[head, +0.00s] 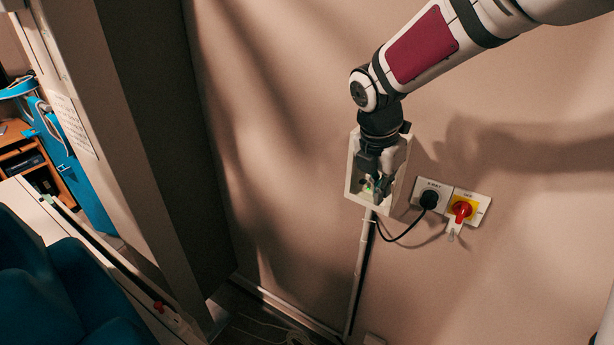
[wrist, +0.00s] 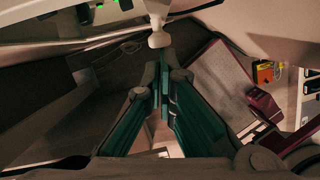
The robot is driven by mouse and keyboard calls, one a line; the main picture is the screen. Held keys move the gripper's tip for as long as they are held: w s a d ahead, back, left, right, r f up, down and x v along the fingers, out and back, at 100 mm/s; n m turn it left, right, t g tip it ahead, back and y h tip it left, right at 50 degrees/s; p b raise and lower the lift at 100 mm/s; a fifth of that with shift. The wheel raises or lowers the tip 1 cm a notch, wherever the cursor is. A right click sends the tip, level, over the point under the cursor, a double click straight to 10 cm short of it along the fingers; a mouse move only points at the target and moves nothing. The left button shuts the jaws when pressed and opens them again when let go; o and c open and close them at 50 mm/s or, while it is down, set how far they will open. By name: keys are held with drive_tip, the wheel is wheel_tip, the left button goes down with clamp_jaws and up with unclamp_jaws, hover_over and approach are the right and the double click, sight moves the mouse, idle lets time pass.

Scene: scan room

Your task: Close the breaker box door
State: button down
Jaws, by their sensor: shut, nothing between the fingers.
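The breaker box (head: 352,187) is a small white box on the wall in the head view. My gripper (head: 376,200) is in front of it and hides much of its face. A small green light shows by the fingers. I cannot clearly make out the door or how far it stands open. In the wrist view the box's pale underside (wrist: 128,18) and green lights lie along the top edge. My gripper (wrist: 161,62) is shut and empty there, its fingertips close below the box; I cannot tell whether they touch it.
A black plug (head: 429,199) and a yellow-and-red rotary switch (head: 462,209) sit on the wall just right of the box. A black cable hangs from the plug. A conduit (head: 360,270) runs down from the box to the floor. The wall left of the box is clear.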

drive_tip(key=shift+w+d, duration=0.25)
drive_tip(key=shift+d, duration=0.2)
idle(0.4)
